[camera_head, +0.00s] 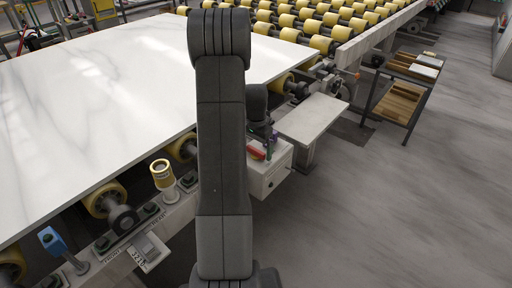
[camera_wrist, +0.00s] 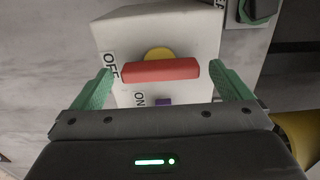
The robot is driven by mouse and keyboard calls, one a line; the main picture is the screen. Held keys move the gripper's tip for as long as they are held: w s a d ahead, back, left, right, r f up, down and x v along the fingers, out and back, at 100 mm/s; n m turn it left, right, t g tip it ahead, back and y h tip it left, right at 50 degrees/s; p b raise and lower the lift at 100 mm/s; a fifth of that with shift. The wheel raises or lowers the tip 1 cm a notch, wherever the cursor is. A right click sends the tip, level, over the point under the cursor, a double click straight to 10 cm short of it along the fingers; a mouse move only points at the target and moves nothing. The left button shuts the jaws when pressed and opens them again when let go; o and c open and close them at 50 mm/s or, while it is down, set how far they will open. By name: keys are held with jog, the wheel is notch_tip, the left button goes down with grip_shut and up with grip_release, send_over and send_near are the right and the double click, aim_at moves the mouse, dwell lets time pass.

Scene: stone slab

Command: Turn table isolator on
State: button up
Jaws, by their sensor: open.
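The isolator is a white box (camera_head: 270,178) beside the roller table, with a red handle (camera_wrist: 160,71) on a yellow round base (camera_wrist: 159,54). In the wrist view the handle lies level across the picture, its left end by the "OFF" label (camera_wrist: 110,65). The "ON" label (camera_wrist: 139,98) is below it. My gripper (camera_wrist: 165,74) is open, its green fingers beyond the two ends of the handle, with a small gap seen at each side. In the head view the red handle (camera_head: 255,152) shows beside my arm, which hides part of the box.
A large white stone slab (camera_head: 95,95) lies left on yellow rollers. A grey ledge (camera_head: 314,118) stands right of the box. A cart with wooden pieces (camera_head: 400,98) is farther right. A yellow-topped post (camera_head: 162,173) and a blue device (camera_head: 53,240) line the table edge. Open floor lies right.

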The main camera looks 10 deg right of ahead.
jog(key=c, duration=1)
